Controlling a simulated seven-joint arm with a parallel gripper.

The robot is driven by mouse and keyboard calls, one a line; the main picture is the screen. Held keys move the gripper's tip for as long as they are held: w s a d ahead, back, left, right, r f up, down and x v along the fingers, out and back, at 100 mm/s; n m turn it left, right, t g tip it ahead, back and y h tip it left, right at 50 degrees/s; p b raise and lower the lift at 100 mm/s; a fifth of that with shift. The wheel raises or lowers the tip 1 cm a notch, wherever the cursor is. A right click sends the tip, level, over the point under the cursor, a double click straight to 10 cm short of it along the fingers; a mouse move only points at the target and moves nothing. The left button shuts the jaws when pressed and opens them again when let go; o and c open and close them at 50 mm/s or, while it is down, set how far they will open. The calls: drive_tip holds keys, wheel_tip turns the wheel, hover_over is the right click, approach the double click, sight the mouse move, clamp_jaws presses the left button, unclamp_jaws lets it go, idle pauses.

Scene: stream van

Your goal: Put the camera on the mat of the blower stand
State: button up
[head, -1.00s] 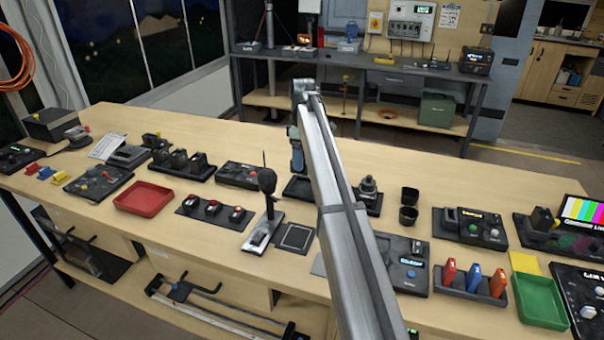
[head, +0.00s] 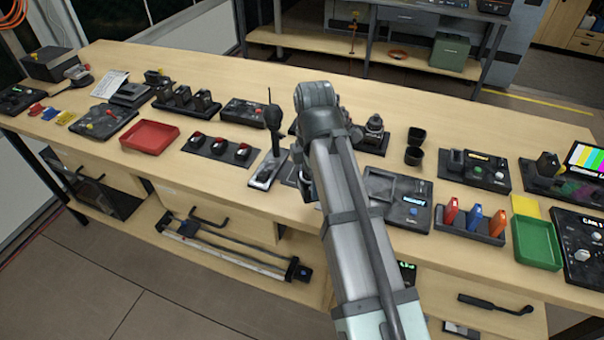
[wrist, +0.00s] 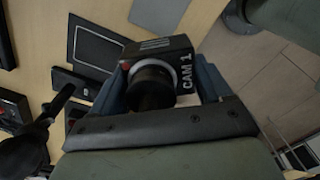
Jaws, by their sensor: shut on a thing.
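My gripper (wrist: 161,82) is shut on a black camera (wrist: 178,56) marked CAM 1; its lens faces the wrist view, between the two blue-grey fingers. In the head view my arm hides the fingers and the camera. A black bulb with a thin upright spike, which looks like the blower (head: 273,117), stands on a post over a pale base (head: 266,170). A framed dark mat (wrist: 98,46) lies beside that base; in the head view my arm covers most of it. In the wrist view the camera appears just right of the mat, above the bench; the gap cannot be told.
Left of the blower are a panel with red switches (head: 217,148) and a red tray (head: 150,136). The bench front edge is close.

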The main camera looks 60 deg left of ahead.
drive_tip(key=shift+n, duration=0.8)
drive_tip(key=d, duration=0.2)
drive_tip(key=s+d+f, duration=0.1)
drive_tip(key=d, duration=0.1)
drive_tip(key=s+d, duration=0.1)
drive_tip(key=d, duration=0.1)
drive_tip(key=shift+s+f, duration=0.1)
drive_tip(key=shift+f, duration=0.05)
drive_tip(key=w+a, duration=0.1)
drive_tip(key=a, duration=0.4)
drive_tip(key=w+a, duration=0.2)
drive_tip(key=a, duration=0.4)
drive_tip(key=w+a, duration=0.2)
drive_tip(key=a, duration=0.4)
drive_tip(key=shift+a, duration=0.1)
drive_tip(key=shift+f, duration=1.8)
drive_tip(key=o, duration=1.4)
drive_tip(key=shift+f, duration=0.1)
wheel_tip(320, 180, up, 12)
